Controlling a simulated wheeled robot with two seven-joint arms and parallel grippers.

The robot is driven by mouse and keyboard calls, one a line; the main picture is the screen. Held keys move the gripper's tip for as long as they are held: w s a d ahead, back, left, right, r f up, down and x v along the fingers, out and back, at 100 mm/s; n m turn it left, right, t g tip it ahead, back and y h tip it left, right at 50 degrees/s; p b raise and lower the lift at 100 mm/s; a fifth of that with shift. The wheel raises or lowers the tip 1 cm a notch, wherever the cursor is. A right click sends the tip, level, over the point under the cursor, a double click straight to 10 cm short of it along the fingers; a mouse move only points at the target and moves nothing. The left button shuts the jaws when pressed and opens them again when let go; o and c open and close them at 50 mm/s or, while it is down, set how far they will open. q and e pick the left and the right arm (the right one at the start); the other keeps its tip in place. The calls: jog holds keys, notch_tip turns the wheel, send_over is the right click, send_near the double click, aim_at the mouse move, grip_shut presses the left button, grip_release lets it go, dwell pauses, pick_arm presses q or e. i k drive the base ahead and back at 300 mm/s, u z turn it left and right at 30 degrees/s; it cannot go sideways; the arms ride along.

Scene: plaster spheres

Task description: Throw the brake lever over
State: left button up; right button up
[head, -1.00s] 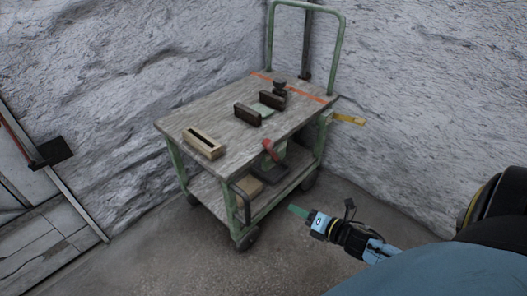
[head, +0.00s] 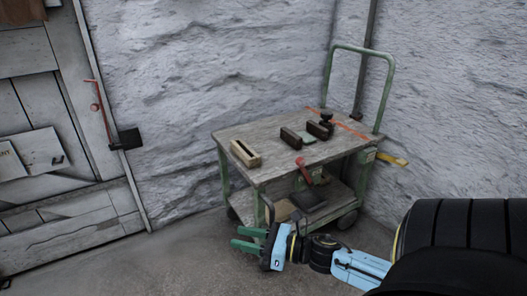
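A green-framed cart (head: 226,184) with a worn wooden top stands against the rough wall. A red-handled lever (head: 303,168) sits at its near long side, just below the top edge, its red grip tilted up to the left. A yellow handle (head: 392,159) sticks out from the cart's right end. I cannot tell from the picture alone which of the two is the brake lever. My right gripper (head: 237,238) is low in front of the cart's near corner, its green fingers parted with nothing between them, apart from both handles. My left gripper is not in view.
On the cart top lie a slotted wooden block (head: 246,153), dark blocks (head: 291,138) and a black knob (head: 326,119). A grey plank door (head: 35,90) with a red handle (head: 101,108) is at the left. The floor (head: 165,265) left of the cart is clear.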

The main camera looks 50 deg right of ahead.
aim_at(300, 161)
jog(key=z, duration=0.5)
jog(key=i, duration=0.5)
jog(key=z, duration=0.9)
jog(key=i, duration=0.7)
